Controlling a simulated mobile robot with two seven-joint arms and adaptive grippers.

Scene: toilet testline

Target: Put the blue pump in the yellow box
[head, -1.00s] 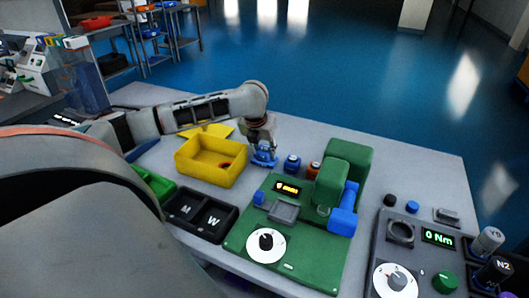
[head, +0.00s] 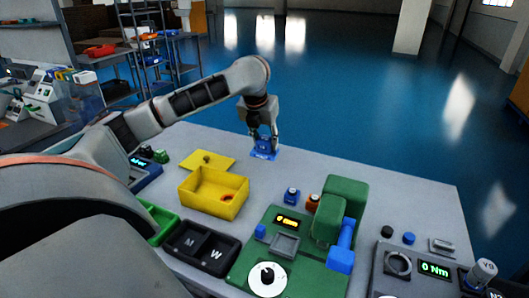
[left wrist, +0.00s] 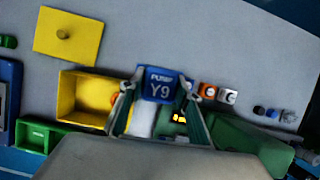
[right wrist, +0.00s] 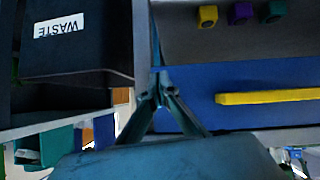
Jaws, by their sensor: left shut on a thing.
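My left gripper (head: 263,133) is shut on the blue pump (head: 264,148) and holds it beyond and right of the yellow box. In the left wrist view the pump (left wrist: 160,85) shows its "PUMP Y9" label between the fingers. The open yellow box (head: 203,201) stands on the table, with a small orange-red thing inside at its right end. It also shows in the left wrist view (left wrist: 72,118), left of the gripper. My right gripper (right wrist: 159,94) shows only in the right wrist view, its fingertips together with nothing visible between them.
The yellow lid (head: 207,162) lies flat behind the box. A black two-part tray (head: 199,249) and a green test station (head: 275,262) stand nearer. A "WASTE" bin (right wrist: 75,45) is near my right gripper.

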